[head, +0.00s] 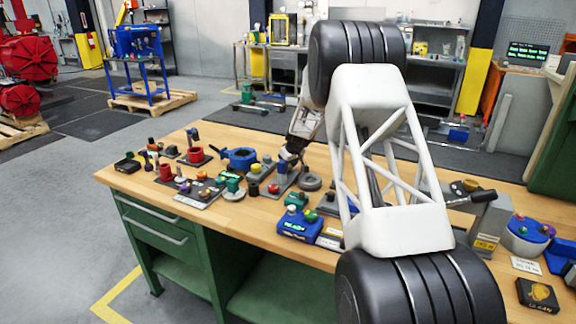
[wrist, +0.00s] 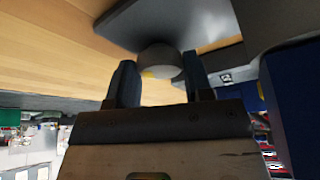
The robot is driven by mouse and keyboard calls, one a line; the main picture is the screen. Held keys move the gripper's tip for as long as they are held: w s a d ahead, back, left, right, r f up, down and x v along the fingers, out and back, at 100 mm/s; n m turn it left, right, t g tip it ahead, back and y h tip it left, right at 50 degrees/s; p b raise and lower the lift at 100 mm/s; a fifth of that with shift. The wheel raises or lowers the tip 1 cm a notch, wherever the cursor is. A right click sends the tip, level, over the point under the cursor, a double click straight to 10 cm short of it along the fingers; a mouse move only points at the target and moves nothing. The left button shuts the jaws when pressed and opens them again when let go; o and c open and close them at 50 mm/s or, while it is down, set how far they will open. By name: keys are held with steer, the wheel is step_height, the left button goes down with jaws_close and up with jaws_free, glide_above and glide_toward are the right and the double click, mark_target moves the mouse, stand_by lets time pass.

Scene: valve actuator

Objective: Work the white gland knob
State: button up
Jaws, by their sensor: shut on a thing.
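The white gland knob (wrist: 160,58) shows as a rounded pale grey-white shape with a small yellow mark, in front of a grey plate (wrist: 175,22) in the wrist view. My gripper (wrist: 159,76) has one dark finger on each side of it and is shut on it. In the head view my gripper (head: 291,153) is down among the fixtures near the middle of the bench, beside a grey block. The knob cannot be made out there, and my arm covers part of that area.
A grey fixture with a black lever (head: 470,199) stands at the right.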

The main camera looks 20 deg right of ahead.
stand_by(0.4)
steer(key=o, duration=0.9)
steer(key=shift+v, duration=3.9)
